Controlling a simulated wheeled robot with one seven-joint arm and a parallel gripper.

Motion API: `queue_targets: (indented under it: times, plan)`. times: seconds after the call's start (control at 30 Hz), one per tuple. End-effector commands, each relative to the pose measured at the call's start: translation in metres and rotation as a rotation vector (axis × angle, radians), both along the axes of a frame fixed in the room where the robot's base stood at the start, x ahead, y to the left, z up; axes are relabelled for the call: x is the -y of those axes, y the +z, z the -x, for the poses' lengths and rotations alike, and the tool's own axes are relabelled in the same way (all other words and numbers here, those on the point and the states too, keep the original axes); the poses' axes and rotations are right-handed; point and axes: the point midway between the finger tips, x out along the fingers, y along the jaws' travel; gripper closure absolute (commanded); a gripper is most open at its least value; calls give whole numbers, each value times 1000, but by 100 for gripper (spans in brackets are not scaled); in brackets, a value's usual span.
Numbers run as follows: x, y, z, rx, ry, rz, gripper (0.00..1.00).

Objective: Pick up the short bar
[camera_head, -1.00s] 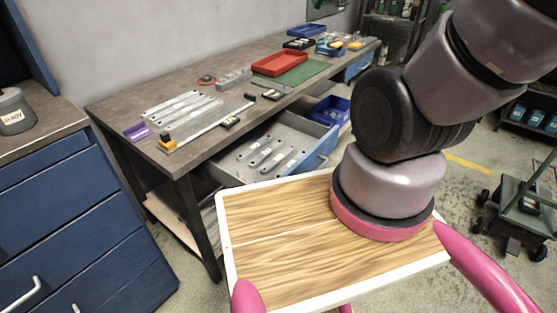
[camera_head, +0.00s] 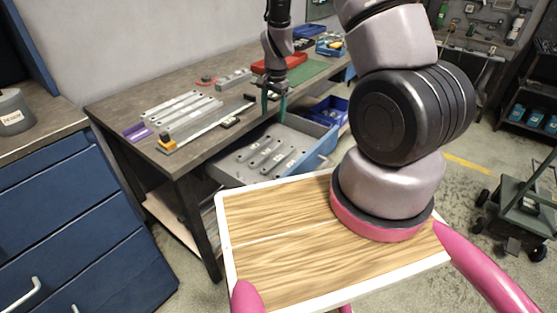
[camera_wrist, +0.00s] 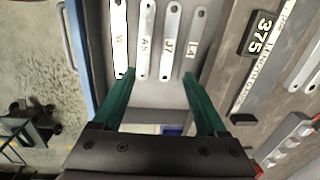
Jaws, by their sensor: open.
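Several flat grey bars with holed ends and labels lie side by side in the open drawer (camera_head: 228,172). In the wrist view they are a bar at left (camera_wrist: 119,58), a bar marked A5 (camera_wrist: 146,62), a third bar (camera_wrist: 168,62) and a bar marked LA (camera_wrist: 191,52). The upper ends of some are cut off there, so I cannot tell which is the short bar. My gripper (camera_head: 273,110) is above the drawer's far part, near the bench edge. It is open and empty, its green fingers (camera_wrist: 158,76) apart and near the bars' lower ends in the wrist view.
More long bars (camera_head: 180,110) and a steel rule lie on the workbench (camera_head: 125,100) beside the drawer.

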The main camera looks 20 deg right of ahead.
Motion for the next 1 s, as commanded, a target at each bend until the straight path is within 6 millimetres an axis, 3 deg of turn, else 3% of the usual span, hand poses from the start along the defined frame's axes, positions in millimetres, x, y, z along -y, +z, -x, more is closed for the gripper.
queue_targets:
  times: [0.03,0.2,0.6,0.83,1.0]
  plan:
    - [1,-23,3,-24,-13,16,25]
    - [6,-64,8,-57,-44,48,25]
    - [9,-120,10,-64,-51,56,25]
    - [10,-138,12,-64,-51,55,25]
    - [16,-164,16,-66,-52,55,25]
